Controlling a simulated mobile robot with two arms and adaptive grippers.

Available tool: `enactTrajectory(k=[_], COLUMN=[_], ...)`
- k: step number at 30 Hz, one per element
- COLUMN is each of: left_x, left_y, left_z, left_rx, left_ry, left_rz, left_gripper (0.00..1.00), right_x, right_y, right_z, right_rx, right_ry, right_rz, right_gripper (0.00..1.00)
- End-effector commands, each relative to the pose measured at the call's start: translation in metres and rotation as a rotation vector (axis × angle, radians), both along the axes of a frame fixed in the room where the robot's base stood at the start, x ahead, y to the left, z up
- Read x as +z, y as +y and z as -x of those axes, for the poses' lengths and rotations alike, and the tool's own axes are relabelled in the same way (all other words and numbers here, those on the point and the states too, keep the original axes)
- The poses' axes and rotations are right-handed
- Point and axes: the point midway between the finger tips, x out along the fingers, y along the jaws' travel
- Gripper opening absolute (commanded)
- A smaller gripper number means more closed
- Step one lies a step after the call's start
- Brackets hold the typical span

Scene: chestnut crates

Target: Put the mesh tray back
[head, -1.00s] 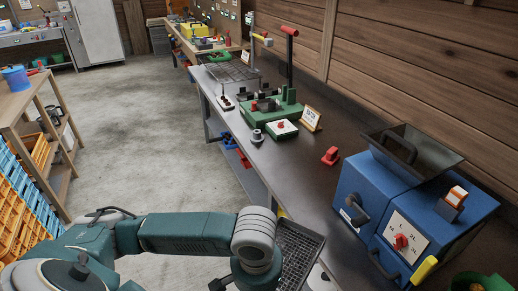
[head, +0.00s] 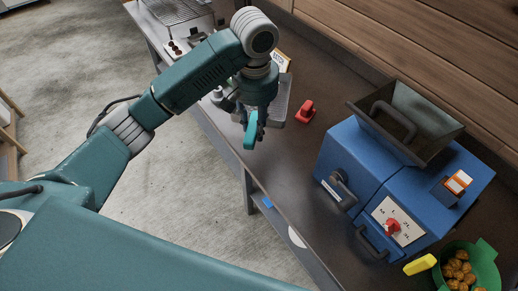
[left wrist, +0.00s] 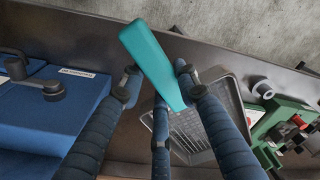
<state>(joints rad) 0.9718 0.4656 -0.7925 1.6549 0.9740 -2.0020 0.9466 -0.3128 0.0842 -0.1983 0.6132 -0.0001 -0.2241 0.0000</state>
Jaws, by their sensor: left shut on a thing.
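My left gripper (head: 256,112) is shut on a teal handle (head: 250,134), over the front part of the dark workbench. In the left wrist view the fingers (left wrist: 154,84) close around this handle (left wrist: 150,52), which appears to belong to the mesh tray (left wrist: 190,128). The grey tray also shows in the head view (head: 282,106), mostly hidden behind the gripper. I cannot tell whether it touches the bench top or hangs just above it. My right gripper is not in view.
A blue machine (head: 345,150) with a dark hopper (head: 440,105) stands to the right. A red object (head: 305,112) lies beside the tray. A green container (head: 483,262) of chestnuts is at lower right. A wire rack (head: 178,9) is farther back. The bench front is clear.

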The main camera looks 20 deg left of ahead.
Motion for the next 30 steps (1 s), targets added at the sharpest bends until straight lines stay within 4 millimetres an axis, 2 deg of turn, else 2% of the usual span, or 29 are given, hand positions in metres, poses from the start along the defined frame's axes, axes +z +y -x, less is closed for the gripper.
enactTrajectory(k=[1, 5, 12, 17, 20, 27, 30], left_x=[-0.016, -0.049, -0.11, -0.131, -0.139, -0.172, -0.179], left_y=[0.0, 0.001, 0.001, 0.001, 0.001, 0.0, 0.0], left_z=[0.002, 0.002, 0.001, 0.0, 0.0, 0.001, 0.0], left_rx=[0.0, 0.003, 0.002, 0.0, 0.001, 0.001, 0.0], left_ry=[0.007, 0.005, 0.004, 0.0, 0.001, 0.001, -0.001], left_rz=[0.001, -0.002, -0.002, 0.0, -0.001, -0.001, 0.0], left_gripper=[0.0, 0.0, 0.0, 0.0, 0.0, 0.0, 0.0], right_x=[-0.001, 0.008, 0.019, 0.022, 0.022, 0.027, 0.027], right_y=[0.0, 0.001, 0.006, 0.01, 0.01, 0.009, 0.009], right_z=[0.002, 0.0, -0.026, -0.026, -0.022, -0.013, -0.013], right_rx=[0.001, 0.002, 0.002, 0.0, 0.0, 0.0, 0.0], right_ry=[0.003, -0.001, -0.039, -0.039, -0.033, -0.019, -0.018], right_rz=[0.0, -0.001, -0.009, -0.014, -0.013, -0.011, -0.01], right_gripper=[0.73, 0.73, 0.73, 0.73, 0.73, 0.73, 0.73])
